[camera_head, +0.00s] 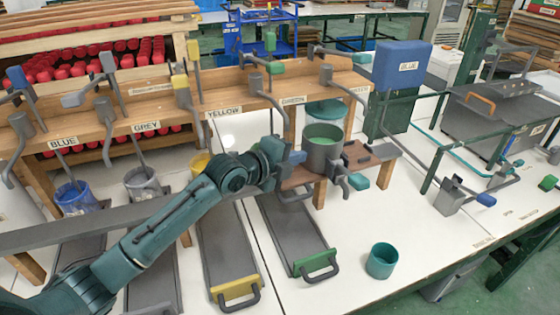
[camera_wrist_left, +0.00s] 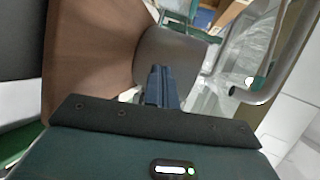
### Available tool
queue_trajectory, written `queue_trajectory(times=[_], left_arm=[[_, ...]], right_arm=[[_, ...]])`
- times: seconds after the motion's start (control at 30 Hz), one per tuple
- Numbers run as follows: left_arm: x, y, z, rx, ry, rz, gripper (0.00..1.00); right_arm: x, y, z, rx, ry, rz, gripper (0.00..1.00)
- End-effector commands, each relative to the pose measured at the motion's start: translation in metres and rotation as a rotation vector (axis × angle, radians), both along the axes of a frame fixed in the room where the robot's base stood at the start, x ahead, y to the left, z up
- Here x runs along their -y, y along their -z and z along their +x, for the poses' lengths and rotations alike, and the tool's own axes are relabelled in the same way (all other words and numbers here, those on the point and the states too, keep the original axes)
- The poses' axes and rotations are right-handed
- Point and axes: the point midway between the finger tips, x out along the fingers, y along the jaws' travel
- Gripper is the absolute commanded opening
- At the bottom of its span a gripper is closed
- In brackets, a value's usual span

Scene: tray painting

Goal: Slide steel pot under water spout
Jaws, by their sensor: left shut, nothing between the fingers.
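A grey metal pot (camera_head: 323,143) with green contents stands upright on a small wooden stand (camera_head: 385,152), right of centre in the head view. My left gripper (camera_head: 297,157) is at the pot's left side, its blue fingers pointing at it. In the left wrist view the fingers (camera_wrist_left: 163,85) are shut with nothing between them. A grey curved surface (camera_wrist_left: 172,52), probably the pot, lies just beyond them; I cannot tell whether they touch. Several grey spouts hang along the wooden rack, one (camera_head: 326,76) above the pot. My right gripper is not visible.
Blue (camera_head: 75,197), grey (camera_head: 142,184) and yellow containers stand left. Sloping grey trays with yellow (camera_head: 236,288) and green (camera_head: 314,263) front edges lie below. A teal cup (camera_head: 382,260) stands on the white table. A tap (camera_head: 342,181) sticks out below the pot.

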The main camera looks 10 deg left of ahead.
Motion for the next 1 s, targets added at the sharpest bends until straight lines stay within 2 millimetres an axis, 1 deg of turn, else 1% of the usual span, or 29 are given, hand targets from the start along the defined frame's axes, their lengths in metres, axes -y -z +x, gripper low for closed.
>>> queue_trajectory(times=[0.03, 0.2, 0.3, 0.43, 0.63, 1.0], left_arm=[[0.011, -0.001, 0.008, 0.004, 0.002, -0.001, 0.00], [0.046, -0.001, 0.031, 0.005, 0.002, 0.000, 0.00], [0.063, 0.000, 0.043, 0.004, 0.001, -0.001, 0.00], [0.081, 0.000, 0.054, 0.002, 0.000, 0.000, 0.00], [0.093, 0.000, 0.063, 0.002, -0.001, 0.000, 0.00], [0.096, -0.002, 0.064, 0.004, 0.003, -0.004, 0.00]], right_arm=[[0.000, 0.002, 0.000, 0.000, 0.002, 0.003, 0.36], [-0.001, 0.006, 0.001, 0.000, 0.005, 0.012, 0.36], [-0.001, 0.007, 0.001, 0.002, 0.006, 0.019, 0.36], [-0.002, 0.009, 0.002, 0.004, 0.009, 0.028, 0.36], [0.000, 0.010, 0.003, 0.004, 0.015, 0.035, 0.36], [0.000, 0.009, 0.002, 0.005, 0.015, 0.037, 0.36]])
